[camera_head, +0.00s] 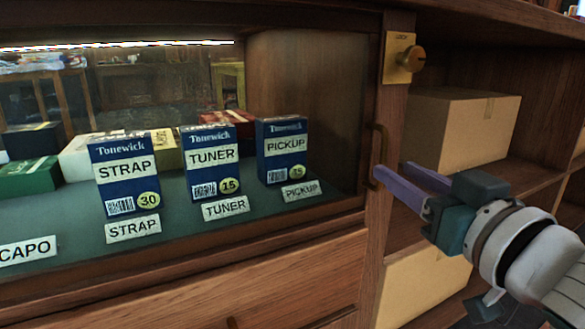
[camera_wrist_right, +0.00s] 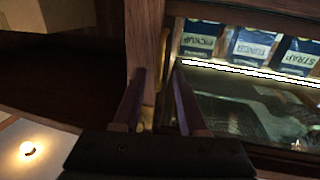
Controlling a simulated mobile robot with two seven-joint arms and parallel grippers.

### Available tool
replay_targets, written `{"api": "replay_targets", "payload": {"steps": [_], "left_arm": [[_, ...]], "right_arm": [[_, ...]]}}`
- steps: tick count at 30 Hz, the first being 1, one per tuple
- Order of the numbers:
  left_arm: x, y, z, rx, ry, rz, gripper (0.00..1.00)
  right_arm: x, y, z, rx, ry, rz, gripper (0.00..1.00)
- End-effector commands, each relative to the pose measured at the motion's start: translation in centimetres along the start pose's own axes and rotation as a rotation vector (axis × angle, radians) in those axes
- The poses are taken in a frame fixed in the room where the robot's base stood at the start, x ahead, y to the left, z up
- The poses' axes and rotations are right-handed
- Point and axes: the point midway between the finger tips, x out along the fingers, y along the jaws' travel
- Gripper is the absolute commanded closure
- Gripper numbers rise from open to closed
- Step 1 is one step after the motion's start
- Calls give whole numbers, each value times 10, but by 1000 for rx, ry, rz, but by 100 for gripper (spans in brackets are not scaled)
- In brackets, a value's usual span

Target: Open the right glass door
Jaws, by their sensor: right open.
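The right glass door (camera_head: 190,85) stands closed, as far as I can see, in a wooden frame across the display case. A thin, dark brass pull handle (camera_head: 378,155) sits upright on the frame's right side. My right gripper (camera_head: 394,169) is open, its purple fingertips at the handle's lower part. The right wrist view shows the two fingers (camera_wrist_right: 158,72) apart, near the wooden upright, with part of the handle (camera_wrist_right: 166,50) apparently between or just beyond them. I cannot tell whether they touch it. My left gripper is not in view.
A brass lock plate with a round knob (camera_head: 411,58) is above the handle. Behind the glass stand blue boxes, including a STRAP box (camera_head: 125,172) and a PICKUP box (camera_head: 284,152). Right of the upright, open shelves hold a cardboard box (camera_head: 460,128). Wooden drawers (camera_head: 190,300) lie below.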

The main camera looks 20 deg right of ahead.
Motion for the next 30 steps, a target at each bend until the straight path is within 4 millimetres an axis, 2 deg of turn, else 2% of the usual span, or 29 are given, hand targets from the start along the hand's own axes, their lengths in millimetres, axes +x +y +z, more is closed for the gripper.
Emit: {"api": "replay_targets", "payload": {"steps": [3,7,18,27,30], "left_arm": [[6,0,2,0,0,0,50],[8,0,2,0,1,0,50],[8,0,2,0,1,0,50],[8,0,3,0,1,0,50],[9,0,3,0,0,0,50]], "right_arm": [[19,0,1,-4,2,0,58],[32,0,1,-2,1,0,58],[37,1,0,-1,-2,2,58],[37,0,0,-1,-2,2,92],[36,0,0,0,-1,2,100]]}}
